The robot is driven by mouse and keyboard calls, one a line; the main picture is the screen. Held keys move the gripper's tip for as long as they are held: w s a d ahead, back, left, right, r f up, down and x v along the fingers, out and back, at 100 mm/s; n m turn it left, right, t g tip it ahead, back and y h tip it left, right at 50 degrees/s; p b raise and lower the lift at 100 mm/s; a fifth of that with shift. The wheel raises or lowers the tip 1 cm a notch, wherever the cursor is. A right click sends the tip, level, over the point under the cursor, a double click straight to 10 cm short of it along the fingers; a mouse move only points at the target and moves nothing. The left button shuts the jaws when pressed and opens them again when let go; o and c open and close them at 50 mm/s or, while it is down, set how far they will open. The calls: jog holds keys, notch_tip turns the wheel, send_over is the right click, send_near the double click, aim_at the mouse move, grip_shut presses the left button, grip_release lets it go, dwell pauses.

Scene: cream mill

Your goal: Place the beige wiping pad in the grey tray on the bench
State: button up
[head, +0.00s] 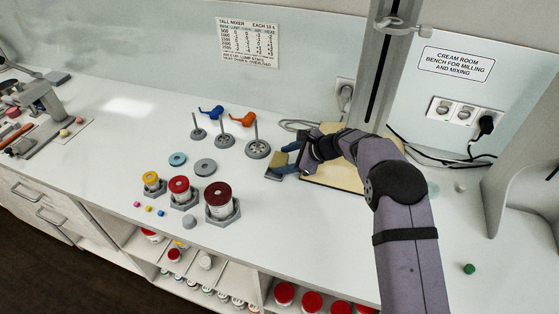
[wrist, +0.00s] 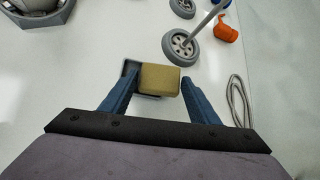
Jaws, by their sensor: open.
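The beige wiping pad (wrist: 160,79) is a small tan block. It lies over the small grey tray (wrist: 131,72), whose rim shows at the pad's left and along its near side. In the head view, the pad (head: 279,159) is at the tray (head: 274,175), partly hidden by my gripper. I cannot tell if the pad sits flat inside the rim. My gripper (wrist: 158,76) is open, with its blue fingers on either side of the pad.
A wooden board (head: 335,174) lies under my arm, right of the tray. Grey wheeled stands (head: 258,149) are behind and left. Jars with red lids (head: 221,199) stand at front left. A grey cable (wrist: 237,98) lies right of the gripper.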

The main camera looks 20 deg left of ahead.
aim_at(284, 162)
jog(key=shift+c, duration=0.2)
jog(key=c, duration=0.6)
jog(key=shift+c, duration=0.5)
jog(key=shift+r, duration=0.15)
notch_tip(284, 162, up, 10)
jog(key=b, duration=0.2)
